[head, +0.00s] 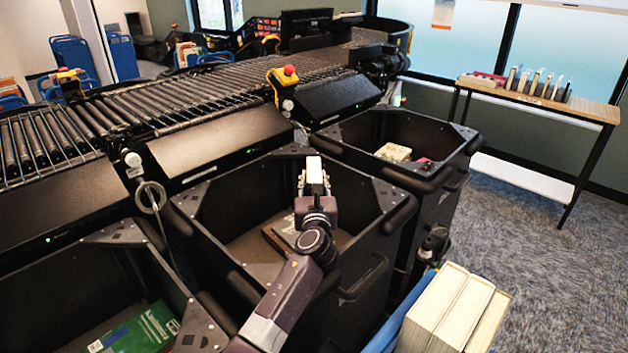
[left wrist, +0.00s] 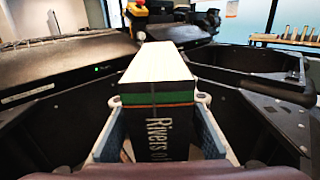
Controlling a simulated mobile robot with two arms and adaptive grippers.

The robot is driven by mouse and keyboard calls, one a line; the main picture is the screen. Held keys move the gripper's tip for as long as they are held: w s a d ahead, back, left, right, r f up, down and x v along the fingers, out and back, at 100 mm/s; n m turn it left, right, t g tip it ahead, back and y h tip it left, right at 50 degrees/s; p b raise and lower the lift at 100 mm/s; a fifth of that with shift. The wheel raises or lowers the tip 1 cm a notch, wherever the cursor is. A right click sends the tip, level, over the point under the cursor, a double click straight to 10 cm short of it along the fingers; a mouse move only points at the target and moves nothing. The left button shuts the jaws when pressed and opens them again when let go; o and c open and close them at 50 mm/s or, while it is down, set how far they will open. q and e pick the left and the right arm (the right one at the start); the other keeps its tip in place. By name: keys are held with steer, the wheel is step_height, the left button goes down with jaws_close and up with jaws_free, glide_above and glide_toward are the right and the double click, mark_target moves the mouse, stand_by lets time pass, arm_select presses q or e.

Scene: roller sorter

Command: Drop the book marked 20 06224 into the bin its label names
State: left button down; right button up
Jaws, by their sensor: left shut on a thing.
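My left gripper (head: 314,188) is shut on a book (head: 314,166) above the middle bin (head: 228,180). In the left wrist view the held book (left wrist: 160,128) has a dark spine reading "Rivers o…", a green and orange band, and a pale top face. The fingers grip it from both sides. No number or bin label on it is readable. A brown book (head: 282,232) lies inside the middle bin, below the gripper. The left bin (head: 92,246) holds a green book (head: 143,332). The right bin (head: 370,112) holds a pale book (head: 393,152) and something pink. My right gripper is out of view.
A roller conveyor (head: 180,95) with black chutes runs behind the bins. A blue crate (head: 396,325) with several pale books (head: 455,308) stands at front right. A side table (head: 560,104) with upright books is at the window. Carpet at right is clear.

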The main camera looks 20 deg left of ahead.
arm_select(q)
steer(key=c, duration=2)
jaws_free()
steer(key=shift+r, duration=0.15)
steer(key=o, duration=0.5)
steer(key=shift+o, duration=0.2)
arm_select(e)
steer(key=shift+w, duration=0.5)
arm_select(q)
steer(key=v, duration=1.2)
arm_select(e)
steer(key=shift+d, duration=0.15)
